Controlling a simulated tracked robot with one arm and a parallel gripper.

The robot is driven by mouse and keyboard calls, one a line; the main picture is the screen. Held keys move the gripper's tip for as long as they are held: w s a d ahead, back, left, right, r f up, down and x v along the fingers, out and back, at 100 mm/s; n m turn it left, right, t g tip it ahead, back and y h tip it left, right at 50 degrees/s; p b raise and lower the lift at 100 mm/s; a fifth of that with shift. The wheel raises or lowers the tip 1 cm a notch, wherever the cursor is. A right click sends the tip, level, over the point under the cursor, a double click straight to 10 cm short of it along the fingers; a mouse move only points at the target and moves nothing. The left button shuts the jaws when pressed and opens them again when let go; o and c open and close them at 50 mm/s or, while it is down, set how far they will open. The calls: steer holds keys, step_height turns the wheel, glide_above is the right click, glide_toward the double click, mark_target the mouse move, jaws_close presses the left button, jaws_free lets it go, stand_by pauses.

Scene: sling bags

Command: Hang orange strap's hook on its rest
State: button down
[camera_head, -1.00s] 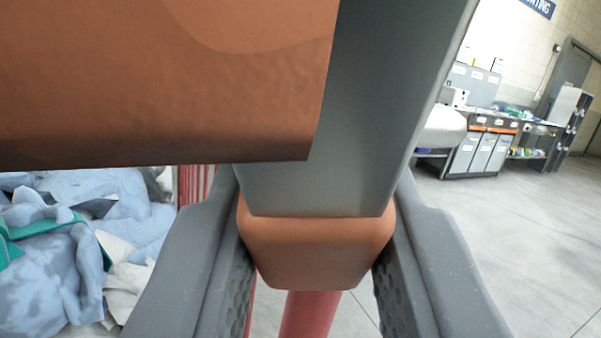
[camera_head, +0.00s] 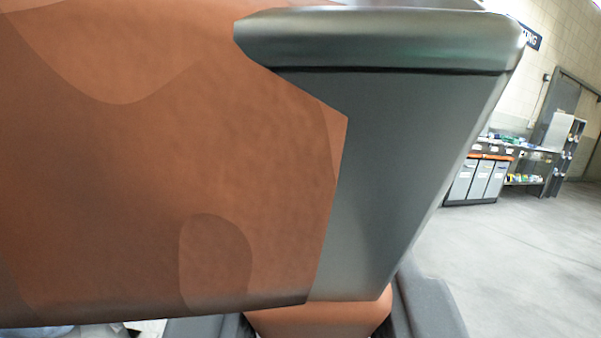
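The broad orange strap (camera_head: 120,170) fills the left and middle of the view, close to the camera. The large grey metal hook (camera_head: 400,150) is beside it and partly behind it, with a thick rounded lip across its top. Below the grey part, an orange end piece (camera_head: 330,318) sits between the fingers of my gripper (camera_head: 318,325), which is shut on it. Most of the left finger is hidden behind the strap, and the fingertips are covered or cut off by the bottom edge. I cannot make out the rest.
At the far right, a workbench with grey bins (camera_head: 478,180) stands by a wall with a dark door. The grey floor (camera_head: 530,250) between is clear. A little of the pale blue cloth pile (camera_head: 55,331) shows at the lower left.

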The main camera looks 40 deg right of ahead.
steer(key=shift+f+b+v, duration=0.15)
steer(key=shift+v, duration=0.7)
steer(key=shift+f+b+v, duration=0.15)
steer(key=shift+v, duration=0.75)
steer(key=shift+d, duration=0.15)
